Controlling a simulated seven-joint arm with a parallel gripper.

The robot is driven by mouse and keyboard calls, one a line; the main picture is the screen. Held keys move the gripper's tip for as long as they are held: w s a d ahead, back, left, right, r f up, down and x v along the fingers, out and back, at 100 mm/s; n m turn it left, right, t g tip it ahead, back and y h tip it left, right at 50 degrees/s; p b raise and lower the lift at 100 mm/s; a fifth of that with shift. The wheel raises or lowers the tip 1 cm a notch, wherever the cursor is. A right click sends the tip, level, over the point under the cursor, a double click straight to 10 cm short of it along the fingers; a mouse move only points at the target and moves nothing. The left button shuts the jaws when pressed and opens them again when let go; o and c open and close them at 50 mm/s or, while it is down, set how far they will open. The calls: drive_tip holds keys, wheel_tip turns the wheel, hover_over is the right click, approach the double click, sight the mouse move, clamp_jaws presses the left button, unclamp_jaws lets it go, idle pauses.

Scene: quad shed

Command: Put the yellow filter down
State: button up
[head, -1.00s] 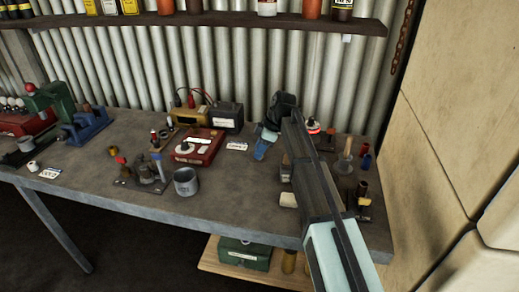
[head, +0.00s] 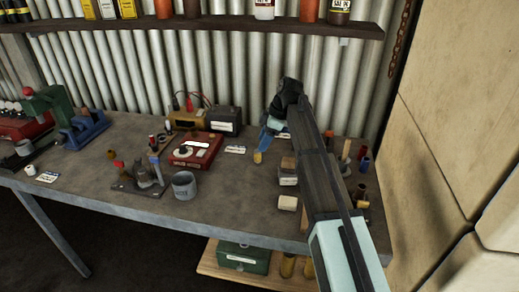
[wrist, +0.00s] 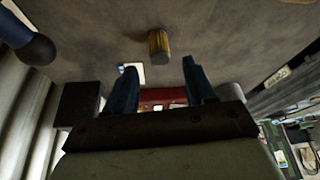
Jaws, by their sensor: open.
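The yellow filter (wrist: 158,44) is a small ribbed cylinder on the grey bench top, just beyond my fingertips in the wrist view. In the head view the filter (head: 258,157) shows small below the blue fingers. My gripper (wrist: 159,64) has its two blue fingers spread apart with nothing between them. In the head view my gripper (head: 265,138) is above and behind the filter, near the back of the bench. I see no contact between the fingers and the filter.
A red box (head: 194,151) and a white label (head: 235,150) are left of the filter. A grey cup (head: 184,186) stands nearer the front. Blocks (head: 287,203) and several small cylinders crowd the right. Bare bench (head: 235,195) lies in front.

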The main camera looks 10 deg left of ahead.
drive_tip(key=v, duration=0.6)
